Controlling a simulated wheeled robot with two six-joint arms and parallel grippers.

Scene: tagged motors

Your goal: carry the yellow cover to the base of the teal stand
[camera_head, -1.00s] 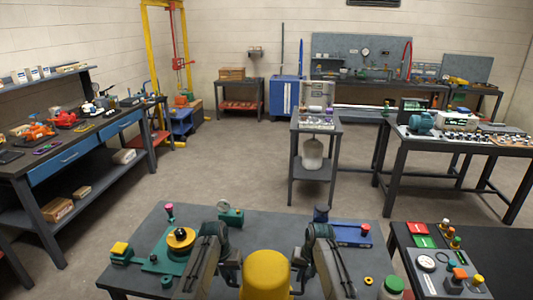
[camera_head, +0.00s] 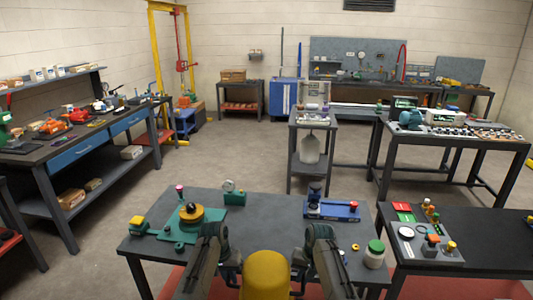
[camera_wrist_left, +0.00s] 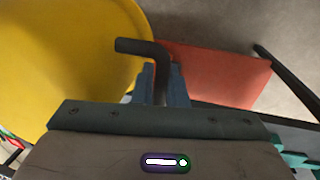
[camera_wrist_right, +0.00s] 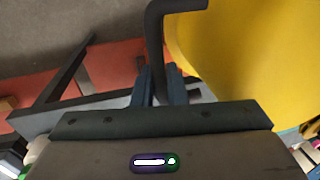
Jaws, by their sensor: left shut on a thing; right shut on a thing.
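The yellow cover (camera_head: 265,275) is a rounded shell held in front of me, between my arms. It also shows large in the left wrist view (camera_wrist_left: 80,60) and right wrist view (camera_wrist_right: 245,60). My left gripper (camera_wrist_left: 158,85) is shut on a dark bent handle on one side of the cover. My right gripper (camera_wrist_right: 158,85) is shut on the matching handle on the other side. A teal fixture (camera_head: 180,232) with a flat plate and a round yellow-and-dark top is on the near table; I cannot tell whether it is the teal stand.
The near grey table (camera_head: 270,225) carries a blue fixture (camera_head: 332,210) and a green-lidded jar (camera_head: 375,254). A dark table (camera_head: 470,240) stands close on the right. A long bench (camera_head: 70,155) lines the left. Open floor (camera_head: 235,160) lies beyond the near table.

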